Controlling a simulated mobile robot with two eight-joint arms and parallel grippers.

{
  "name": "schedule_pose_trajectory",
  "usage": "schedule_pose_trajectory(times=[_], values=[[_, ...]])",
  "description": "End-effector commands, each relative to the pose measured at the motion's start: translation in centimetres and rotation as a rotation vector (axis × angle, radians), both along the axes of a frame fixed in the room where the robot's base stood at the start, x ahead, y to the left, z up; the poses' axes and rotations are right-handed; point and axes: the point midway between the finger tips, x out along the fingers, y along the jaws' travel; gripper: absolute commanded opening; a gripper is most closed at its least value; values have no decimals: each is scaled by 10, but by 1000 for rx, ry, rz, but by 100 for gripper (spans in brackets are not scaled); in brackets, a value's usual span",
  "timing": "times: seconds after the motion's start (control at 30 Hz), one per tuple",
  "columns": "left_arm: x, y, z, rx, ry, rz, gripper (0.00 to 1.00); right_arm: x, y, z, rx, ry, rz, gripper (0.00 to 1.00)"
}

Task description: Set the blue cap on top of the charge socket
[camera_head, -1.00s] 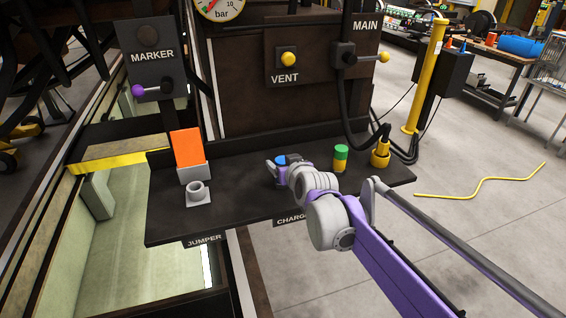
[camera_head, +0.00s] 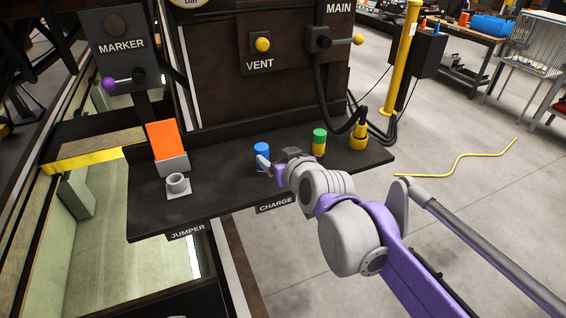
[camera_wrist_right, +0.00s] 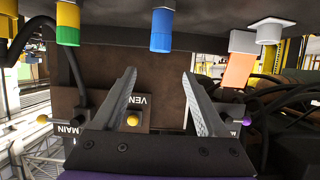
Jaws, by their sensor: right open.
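The blue cap (camera_head: 262,149) is upright on the dark shelf, behind the CHARGE label (camera_head: 276,204). It also shows in the right wrist view (camera_wrist_right: 161,40), which is upside down, with a paler blue part between it and the shelf. That paler part looks like the charge socket, and the cap appears seated on it. My right gripper (camera_head: 277,158) is open and empty, just in front of the cap. One finger covers the cap's lower part in the head view. In the wrist view, the cap is beyond the spread fingertips (camera_wrist_right: 160,80), apart from them. My left gripper is out of view.
A green-topped yellow cylinder (camera_head: 319,140) and a yellow plug with a cable (camera_head: 359,135) stand to the right. A grey JUMPER socket (camera_head: 177,183) and an orange block in a grey holder (camera_head: 166,141) stand left. The panel with the VENT knob (camera_head: 262,45) rises behind.

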Motion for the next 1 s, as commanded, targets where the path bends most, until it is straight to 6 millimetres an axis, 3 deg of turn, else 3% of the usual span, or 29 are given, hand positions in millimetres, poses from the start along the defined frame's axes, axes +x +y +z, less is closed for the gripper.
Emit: schedule_pose_trajectory(times=[0.17, 0.27, 0.37, 0.6, 0.7, 0.83, 1.0], values=[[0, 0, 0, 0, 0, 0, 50, -4, -1, 1, 0, 1, 0, 75], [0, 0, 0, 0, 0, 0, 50, -13, -8, -8, -6, 27, -7, 75], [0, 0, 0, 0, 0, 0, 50, -47, -30, -42, -23, 123, -29, 75], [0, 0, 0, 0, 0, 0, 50, -185, -104, -168, -83, 484, -171, 75], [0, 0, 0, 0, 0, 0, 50, -233, -125, -207, -97, 599, -236, 75], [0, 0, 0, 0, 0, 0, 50, -270, -139, -235, -109, 686, -288, 75], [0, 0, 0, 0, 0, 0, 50, -280, -143, -241, -112, 710, -304, 75]])
